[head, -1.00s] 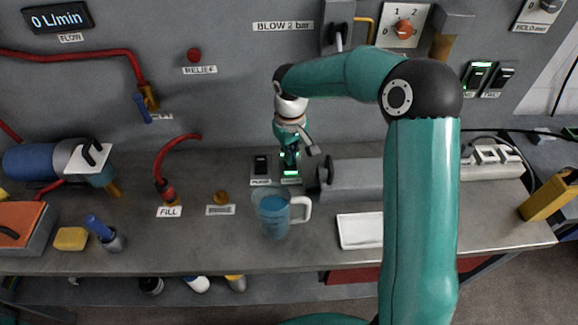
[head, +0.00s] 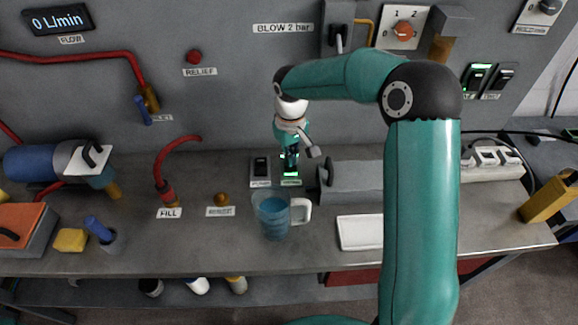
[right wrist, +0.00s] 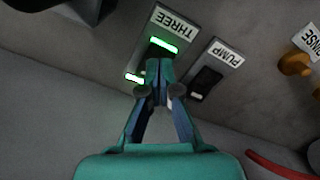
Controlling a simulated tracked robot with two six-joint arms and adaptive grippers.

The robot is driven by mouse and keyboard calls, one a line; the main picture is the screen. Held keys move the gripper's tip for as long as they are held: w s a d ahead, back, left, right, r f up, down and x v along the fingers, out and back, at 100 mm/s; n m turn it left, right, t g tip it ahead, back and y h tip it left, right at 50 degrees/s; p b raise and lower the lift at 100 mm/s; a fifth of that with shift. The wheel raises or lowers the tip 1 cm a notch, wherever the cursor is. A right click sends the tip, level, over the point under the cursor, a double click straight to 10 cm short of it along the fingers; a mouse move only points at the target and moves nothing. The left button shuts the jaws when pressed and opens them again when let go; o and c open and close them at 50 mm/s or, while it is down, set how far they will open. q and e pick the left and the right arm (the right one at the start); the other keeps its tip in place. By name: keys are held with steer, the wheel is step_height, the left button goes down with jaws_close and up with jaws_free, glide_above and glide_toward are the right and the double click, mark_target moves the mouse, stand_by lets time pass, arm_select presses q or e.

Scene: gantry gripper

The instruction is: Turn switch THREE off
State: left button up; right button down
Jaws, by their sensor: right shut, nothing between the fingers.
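Switch THREE (right wrist: 164,47) is a dark rocker on a plate with a lit green bar, in the right wrist view. Its label reads THREE. In the head view its plate (head: 291,182) is mostly hidden behind my right gripper (head: 291,172). My right gripper is shut and empty, also seen in the right wrist view (right wrist: 158,68), with its tips over the rocker; whether they touch it I cannot tell. A second green glow shows beside the fingers. My left gripper is not in view.
The PUMP switch (head: 260,168), unlit, stands just left of switch THREE. A jug of blue liquid (head: 272,215) stands in front. A grey block (head: 350,180) is close on the right. The RINSE knob (head: 221,199) is to the left.

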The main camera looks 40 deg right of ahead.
mark_target(290, 169)
steer(key=shift+f+b, duration=1)
steer(key=shift+f, duration=0.25)
stand_by(0.7)
steer(key=shift+r, duration=0.15)
steer(key=shift+r+p, duration=2.6)
steer(key=shift+r, duration=0.85)
steer(key=shift+f, duration=0.1)
